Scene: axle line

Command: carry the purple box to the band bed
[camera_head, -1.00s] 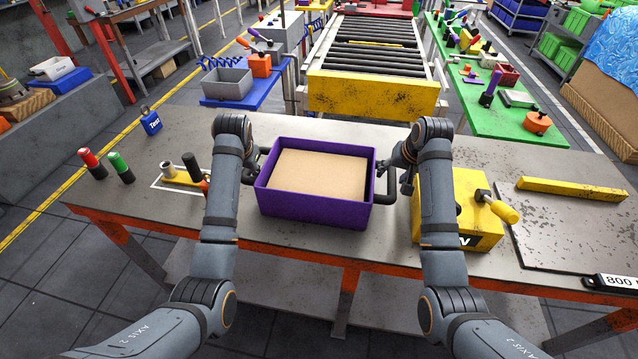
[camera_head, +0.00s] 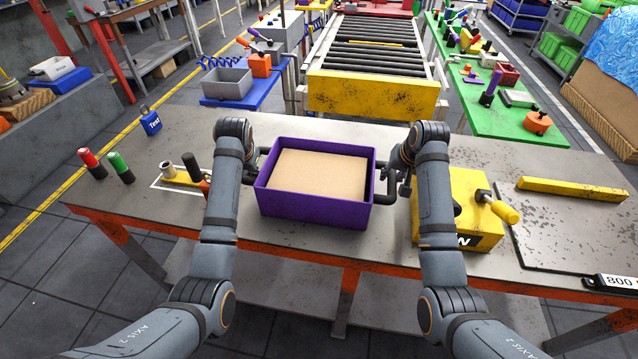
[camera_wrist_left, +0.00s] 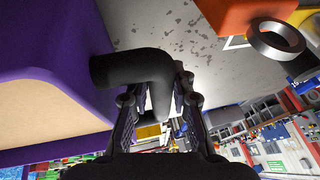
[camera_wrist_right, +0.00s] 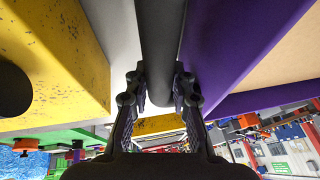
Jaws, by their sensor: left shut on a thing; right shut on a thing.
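The purple box (camera_head: 312,205) stands on the grey workbench between my arms, with a tan cardboard-like block (camera_head: 318,174) inside. A dark bar handle sticks out at each side. My left gripper (camera_wrist_left: 155,98) is shut on the box's left handle (camera_wrist_left: 130,68); the head view mostly hides it behind my arm. My right gripper (camera_wrist_right: 160,88) is shut on the right handle (camera_wrist_right: 160,40), beside the box wall. The roller conveyor (camera_head: 375,92), which I take for the band bed, lies beyond the bench, with a yellow end facing me.
A yellow box with a clamp handle (camera_head: 462,205) stands close to the right of my right gripper. Left are a marked outline with small parts (camera_head: 183,176), red and green bottles (camera_head: 120,168) and a blue tag (camera_head: 151,122). The bench behind the purple box is clear.

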